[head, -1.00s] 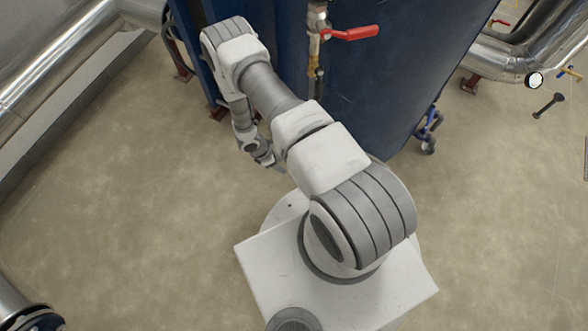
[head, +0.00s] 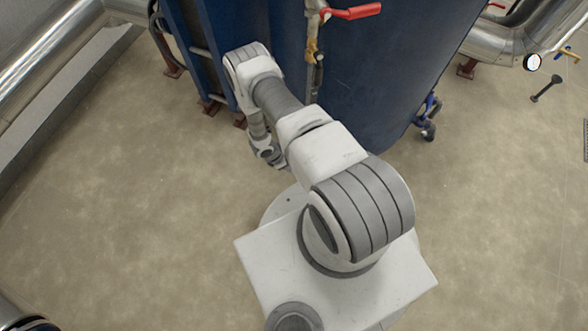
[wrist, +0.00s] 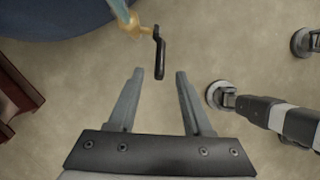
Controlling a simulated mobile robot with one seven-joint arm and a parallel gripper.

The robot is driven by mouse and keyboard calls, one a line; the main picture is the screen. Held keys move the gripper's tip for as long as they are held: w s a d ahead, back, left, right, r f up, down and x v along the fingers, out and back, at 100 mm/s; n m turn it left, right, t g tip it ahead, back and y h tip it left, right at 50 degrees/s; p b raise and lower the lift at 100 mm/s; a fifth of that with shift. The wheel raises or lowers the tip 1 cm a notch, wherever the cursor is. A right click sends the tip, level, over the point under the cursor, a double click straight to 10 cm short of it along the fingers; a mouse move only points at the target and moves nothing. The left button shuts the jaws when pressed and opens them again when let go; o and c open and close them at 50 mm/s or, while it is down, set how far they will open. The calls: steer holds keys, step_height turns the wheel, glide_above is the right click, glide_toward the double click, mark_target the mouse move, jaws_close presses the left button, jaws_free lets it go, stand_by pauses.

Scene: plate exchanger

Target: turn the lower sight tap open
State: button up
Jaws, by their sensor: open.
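The lower sight tap shows at the top of the wrist view as a brass body (wrist: 133,27) with a black lever handle (wrist: 159,52) hanging from it. A pale sight tube (wrist: 120,8) runs up from the brass body. My gripper (wrist: 160,74) is open and empty. The handle's lower end lies between the fingertips in the picture; I cannot tell how far ahead of them it is, and no contact shows.
A large blue vessel (head: 390,70) stands behind the tap. A red lever (head: 350,12) juts right near a brass fitting (head: 312,48) on its front. A red-brown foot (wrist: 18,95) stands at left in the wrist view. Open floor (head: 120,200) lies left of my base.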

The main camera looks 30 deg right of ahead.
steer(key=b+x, duration=0.1)
steer(key=x, duration=0.4)
jaws_close()
steer(key=shift+r, duration=0.1)
stand_by(1.3)
